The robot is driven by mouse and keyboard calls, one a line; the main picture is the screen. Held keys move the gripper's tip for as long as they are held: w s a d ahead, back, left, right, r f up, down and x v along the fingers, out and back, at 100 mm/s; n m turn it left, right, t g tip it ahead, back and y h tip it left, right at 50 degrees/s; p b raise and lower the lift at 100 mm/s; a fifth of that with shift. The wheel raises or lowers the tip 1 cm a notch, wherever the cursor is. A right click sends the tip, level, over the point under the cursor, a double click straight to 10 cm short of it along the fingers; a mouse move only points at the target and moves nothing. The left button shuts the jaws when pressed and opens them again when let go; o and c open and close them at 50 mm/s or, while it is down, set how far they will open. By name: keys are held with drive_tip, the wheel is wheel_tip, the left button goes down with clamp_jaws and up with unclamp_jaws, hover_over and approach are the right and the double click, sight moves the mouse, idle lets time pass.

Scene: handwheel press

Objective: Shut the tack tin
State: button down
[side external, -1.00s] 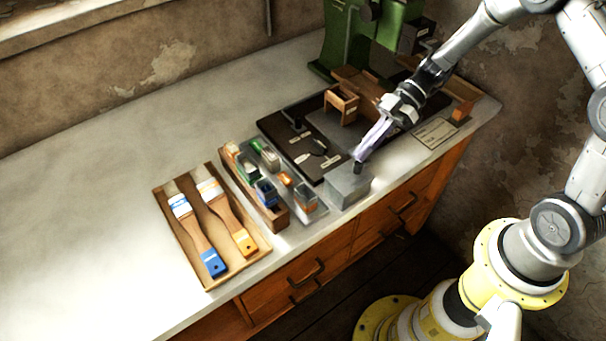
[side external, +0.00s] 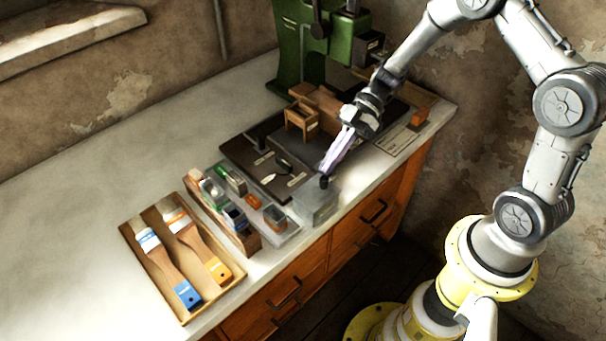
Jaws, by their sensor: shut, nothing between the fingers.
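A grey metal box, which looks like the tack tin (side external: 315,207), stands near the front edge of the bench. Its lid is hard to make out, so I cannot tell whether it is open or shut. My gripper (side external: 325,181) is shut and empty. It points down and to the left, with its dark tips at the top of the tin. I cannot tell whether they touch it. The gripper partly hides the tin's back right side.
A shallow grey tray (side external: 287,236) with small items lies left of the tin, beside a wooden organiser (side external: 251,244). Two brushes lie in a wooden tray (side external: 134,249). Behind are a dark board (side external: 240,150) and the green press (side external: 289,60). The bench's left side is clear.

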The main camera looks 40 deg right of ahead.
drive_tip(key=w+f+v, duration=0.1)
drive_tip(key=v, duration=1)
drive_tip(key=s+a+r+n+h, duration=0.25)
drive_tip(key=a+r, duration=0.25)
drive_tip(key=r, duration=0.5)
drive_tip(key=s+a+r+m+t+h, duration=0.1)
drive_tip(key=s+a+r+h, duration=0.3)
drive_tip(key=s, duration=0.5)
drive_tip(key=s+d+f+m+t+h, duration=0.1)
drive_tip(key=s+d+m+t+h, duration=0.4)
drive_tip(key=m, duration=1.2)
drive_tip(key=shift+s+d+f, duration=0.25)
drive_tip(key=shift+s+d, duration=0.85)
drive_tip(key=shift+s, duration=0.95)
drive_tip(key=shift+m, duration=0.25)
